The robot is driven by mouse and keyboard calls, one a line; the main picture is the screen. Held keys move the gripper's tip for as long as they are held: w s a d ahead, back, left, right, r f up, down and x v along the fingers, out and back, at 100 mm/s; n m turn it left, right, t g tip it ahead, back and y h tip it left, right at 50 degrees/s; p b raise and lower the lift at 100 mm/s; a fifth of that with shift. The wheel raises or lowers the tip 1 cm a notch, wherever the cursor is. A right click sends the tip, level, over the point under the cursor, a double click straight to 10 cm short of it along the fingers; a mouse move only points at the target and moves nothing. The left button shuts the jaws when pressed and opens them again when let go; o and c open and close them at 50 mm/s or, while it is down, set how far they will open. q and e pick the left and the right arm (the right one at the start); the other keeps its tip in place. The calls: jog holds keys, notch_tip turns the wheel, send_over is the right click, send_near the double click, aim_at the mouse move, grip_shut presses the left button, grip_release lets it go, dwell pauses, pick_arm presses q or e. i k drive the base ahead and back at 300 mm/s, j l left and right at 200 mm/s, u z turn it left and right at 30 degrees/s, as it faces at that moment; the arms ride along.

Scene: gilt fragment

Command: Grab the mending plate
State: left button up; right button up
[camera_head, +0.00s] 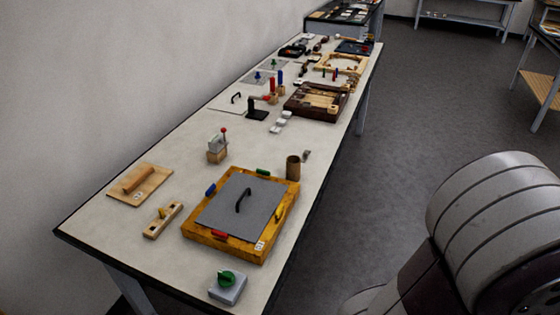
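I cannot clearly pick out the mending plate; many items on the long table (160,258) are too small to identify. Several small pale pieces (281,121) lie near the middle of the table, but I cannot tell whether one is the plate. Neither of my grippers is in view. Only a large grey link of my own arm shows at the lower right.
Nearest are a yellow wooden frame with a grey handled panel (225,212), a grey box with a green knob (227,288) and a wooden board with a cylindrical grip (140,184). A brown cup (293,168) stands behind the frame. Open floor (420,110) lies right.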

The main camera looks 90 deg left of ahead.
aim_at(306, 154)
jog(key=i+j+u, duration=0.2)
jog(key=u, duration=0.25)
jog(key=i+j+u, duration=0.1)
jog(key=u, duration=0.35)
jog(key=i+u, duration=0.6)
jog(key=u, duration=0.3)
jog(key=i, duration=0.8)
jog(key=i+j, duration=0.15)
jog(key=i, duration=0.6)
jog(key=i+u, duration=0.15)
jog(key=u, duration=0.3)
jog(key=i+u, duration=0.15)
jog(key=u, duration=0.3)
jog(key=i+l+u, duration=0.1)
jog(key=u, duration=0.3)
jog(key=i+l+u, duration=0.15)
jog(key=u, duration=0.3)
jog(key=l+u, duration=0.2)
jog(key=u, duration=0.25)
jog(key=i+l+u, duration=0.1)
jog(key=l+u, duration=0.15)
jog(key=u, duration=0.2)
jog(key=i+j+u, duration=0.1)
jog(key=u, duration=0.25)
jog(key=i+u, duration=0.3)
jog(key=k, duration=0.05)
